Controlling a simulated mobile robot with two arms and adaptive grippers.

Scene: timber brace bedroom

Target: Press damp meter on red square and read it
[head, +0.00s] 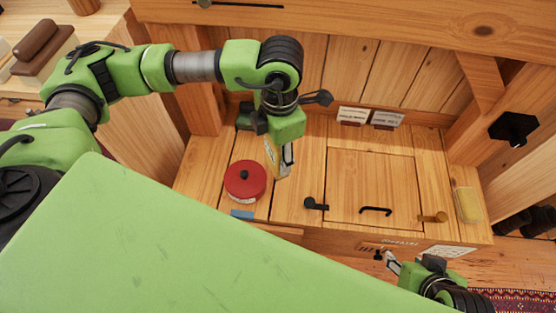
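My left gripper (281,158) points down over the left part of the wooden bench top. A slim yellow body (270,154), apparently the damp meter, shows between its fingers; its display cannot be read. Its lower end looks above the boards, but contact cannot be judged. My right gripper (391,264) is low at the right, in front of the bench's front edge; its finger gap is unclear. Two small dark red patches, left (349,123) and right (382,127), show below white labels at the back. I cannot tell which one is the red square.
A round red tin (245,181) with a black knob stands left of the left gripper. A blue piece (242,214) lies in front of it. A hatch (370,180) with a black handle, a black latch (315,204) and a yellow block (468,205) are to the right.

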